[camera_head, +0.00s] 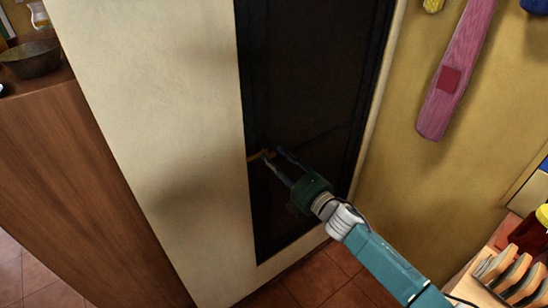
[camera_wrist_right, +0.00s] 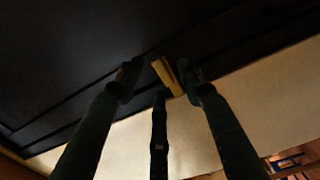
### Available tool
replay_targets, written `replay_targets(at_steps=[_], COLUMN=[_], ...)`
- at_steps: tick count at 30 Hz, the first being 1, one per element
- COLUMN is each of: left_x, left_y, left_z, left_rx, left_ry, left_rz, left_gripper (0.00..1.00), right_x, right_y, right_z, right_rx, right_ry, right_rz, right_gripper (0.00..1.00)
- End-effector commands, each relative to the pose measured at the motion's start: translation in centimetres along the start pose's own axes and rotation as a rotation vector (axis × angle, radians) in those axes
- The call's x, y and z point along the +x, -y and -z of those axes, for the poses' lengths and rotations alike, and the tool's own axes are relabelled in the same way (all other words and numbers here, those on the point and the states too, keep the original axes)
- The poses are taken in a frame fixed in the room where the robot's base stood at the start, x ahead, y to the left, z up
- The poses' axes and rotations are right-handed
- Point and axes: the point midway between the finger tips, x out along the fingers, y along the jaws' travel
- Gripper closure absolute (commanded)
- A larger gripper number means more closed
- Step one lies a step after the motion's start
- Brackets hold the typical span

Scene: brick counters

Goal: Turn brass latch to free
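The brass latch (camera_head: 255,157) is a small yellow bar at the left edge of the dark door panel (camera_head: 305,80), beside the cream frame. My right gripper (camera_head: 272,154) reaches up to it from the lower right, with its fingers spread. In the right wrist view the latch (camera_wrist_right: 166,76) lies between the fingertips of my gripper (camera_wrist_right: 160,78), close to or touching the right finger and clear of the left one. Whether the right finger touches it cannot be told. My left gripper is not in view.
A cream wall section (camera_head: 160,110) stands left of the door. A wooden counter (camera_head: 70,190) with a dark bowl (camera_head: 30,60) is further left. A pink board (camera_head: 455,70) hangs on the yellow wall at right. A rack (camera_head: 510,278) stands at lower right.

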Motion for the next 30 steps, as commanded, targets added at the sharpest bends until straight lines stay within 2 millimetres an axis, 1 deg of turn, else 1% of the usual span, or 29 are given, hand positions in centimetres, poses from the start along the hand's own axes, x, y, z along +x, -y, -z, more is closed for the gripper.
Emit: replay_targets(at_steps=[1, 4, 13, 15, 17, 18, 19, 25, 30], left_x=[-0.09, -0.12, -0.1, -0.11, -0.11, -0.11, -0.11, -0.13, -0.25], left_y=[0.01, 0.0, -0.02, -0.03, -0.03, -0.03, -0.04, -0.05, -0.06], left_z=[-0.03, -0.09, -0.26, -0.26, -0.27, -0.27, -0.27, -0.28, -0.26], left_rx=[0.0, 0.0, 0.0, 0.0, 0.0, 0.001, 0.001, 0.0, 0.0], left_ry=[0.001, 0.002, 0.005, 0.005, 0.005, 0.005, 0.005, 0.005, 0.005], left_rz=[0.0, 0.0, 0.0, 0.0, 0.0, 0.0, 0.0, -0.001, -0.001], left_gripper=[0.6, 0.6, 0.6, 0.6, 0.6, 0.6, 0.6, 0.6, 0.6], right_x=[0.48, 0.94, 1.09, 1.08, 1.08, 1.07, 1.07, 1.06, 1.05], right_y=[-0.09, -0.06, 0.02, 0.02, 0.02, 0.02, 0.02, 0.04, 0.03], right_z=[0.08, 0.06, 0.07, 0.06, 0.06, 0.06, 0.06, 0.05, 0.03], right_rx=[0.001, 0.0, 0.001, 0.001, 0.001, 0.001, 0.001, 0.005, 0.041], right_ry=[-0.001, -0.001, -0.001, -0.001, -0.001, -0.001, -0.001, 0.0, 0.0], right_rz=[-0.001, 0.0, 0.0, 0.0, 0.0, 0.0, 0.0, 0.001, 0.001], right_gripper=[0.61, 0.61, 0.61, 0.75, 0.87, 0.95, 1.0, 1.0, 1.0])
